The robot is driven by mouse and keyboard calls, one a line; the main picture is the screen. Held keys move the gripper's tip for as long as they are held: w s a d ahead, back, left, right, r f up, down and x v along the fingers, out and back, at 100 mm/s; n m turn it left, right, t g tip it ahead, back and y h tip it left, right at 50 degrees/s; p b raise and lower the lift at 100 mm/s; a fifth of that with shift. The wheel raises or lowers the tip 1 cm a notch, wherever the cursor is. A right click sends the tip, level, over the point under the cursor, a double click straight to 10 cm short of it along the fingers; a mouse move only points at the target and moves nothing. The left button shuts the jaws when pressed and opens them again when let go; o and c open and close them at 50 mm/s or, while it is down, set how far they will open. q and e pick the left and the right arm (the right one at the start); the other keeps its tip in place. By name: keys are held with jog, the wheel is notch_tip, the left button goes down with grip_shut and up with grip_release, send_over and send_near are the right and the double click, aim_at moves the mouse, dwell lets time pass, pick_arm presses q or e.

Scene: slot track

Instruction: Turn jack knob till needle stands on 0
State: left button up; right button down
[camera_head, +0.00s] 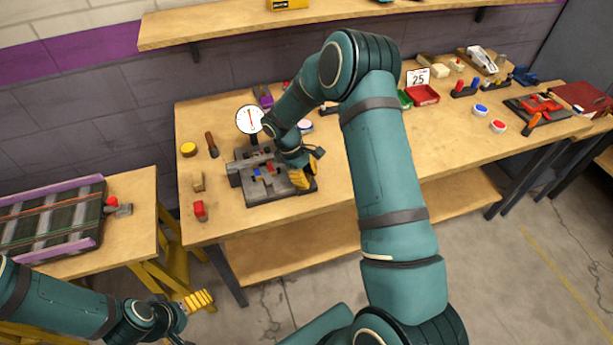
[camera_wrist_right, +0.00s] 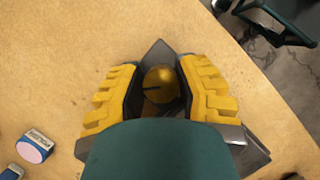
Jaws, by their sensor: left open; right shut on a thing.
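The dial gauge (camera_head: 249,119) stands upright at the back of a grey metal jack fixture (camera_head: 240,172) on the bench. Its white face has a thin needle that looks near vertical; the numbers are too small to read. My right gripper (camera_head: 305,178) is at the fixture's right end. In the right wrist view its yellow fingers (camera_wrist_right: 162,98) are shut around a round brass knob (camera_wrist_right: 158,80) with a dark line across its top. The knob is hidden in the head view. My left gripper (camera_head: 205,299) is open and empty, low at the left, away from the bench.
A screwdriver (camera_head: 211,144), a yellow round tin (camera_head: 188,149) and a red-topped block (camera_head: 200,211) lie left of the fixture. A red tray (camera_head: 422,95) and a "25" sign (camera_head: 418,77) stand farther right. A shelf (camera_head: 215,22) runs above the bench.

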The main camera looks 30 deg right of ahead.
jog(key=c, duration=0.6)
grip_release()
jog(key=shift+f, duration=0.1)
jog(key=v, duration=1.2)
jog(key=shift+s+d, duration=0.1)
jog(key=shift+s, duration=0.05)
